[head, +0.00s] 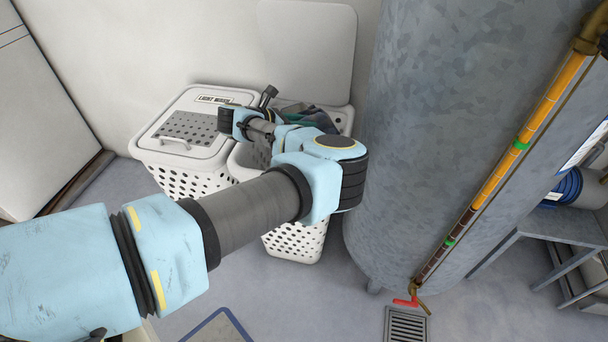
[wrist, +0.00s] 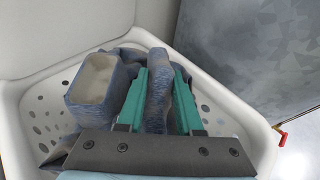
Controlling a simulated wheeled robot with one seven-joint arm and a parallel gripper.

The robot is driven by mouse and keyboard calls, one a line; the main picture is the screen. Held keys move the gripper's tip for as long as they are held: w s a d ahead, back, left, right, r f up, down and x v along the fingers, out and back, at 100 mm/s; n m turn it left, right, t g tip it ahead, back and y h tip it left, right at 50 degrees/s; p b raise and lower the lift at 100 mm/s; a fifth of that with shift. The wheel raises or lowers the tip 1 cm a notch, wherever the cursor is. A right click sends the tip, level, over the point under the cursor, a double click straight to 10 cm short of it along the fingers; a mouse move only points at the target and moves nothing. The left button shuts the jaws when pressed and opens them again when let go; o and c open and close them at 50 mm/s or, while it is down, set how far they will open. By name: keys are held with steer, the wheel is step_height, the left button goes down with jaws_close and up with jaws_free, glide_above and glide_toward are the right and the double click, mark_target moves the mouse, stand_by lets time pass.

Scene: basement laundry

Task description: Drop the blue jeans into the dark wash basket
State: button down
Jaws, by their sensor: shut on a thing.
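The open white basket (head: 292,245) stands behind my arm in the head view, its lid (head: 315,45) raised against the wall. Its rim and holed inner wall (wrist: 228,112) surround my gripper (wrist: 160,75) in the wrist view. The teal fingers are shut on the blue jeans (wrist: 157,92), a strip of which shows between them. The jeans are over or inside the basket's opening; their height is unclear. A boxy blue shape with a pale inside (wrist: 97,78) sits left of the fingers; I cannot tell if it belongs to the jeans. My arm hides much of the basket in the head view.
A white basket with a shut lid (head: 185,130) and a label, too small to read surely, stands left. A large grey metal tank (head: 440,130) rises close on the right. A floor drain (head: 405,325) and a red-handled valve (head: 405,301) are in front of it.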

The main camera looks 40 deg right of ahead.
steer(key=shift+c, duration=2.4)
jaws_free()
steer(key=shift+a, duration=0.1)
steer(key=v, duration=1)
steer(key=shift+w+a+r+b, duration=0.1)
steer(key=shift+a+r+b, duration=0.15)
steer(key=shift+b, duration=0.1)
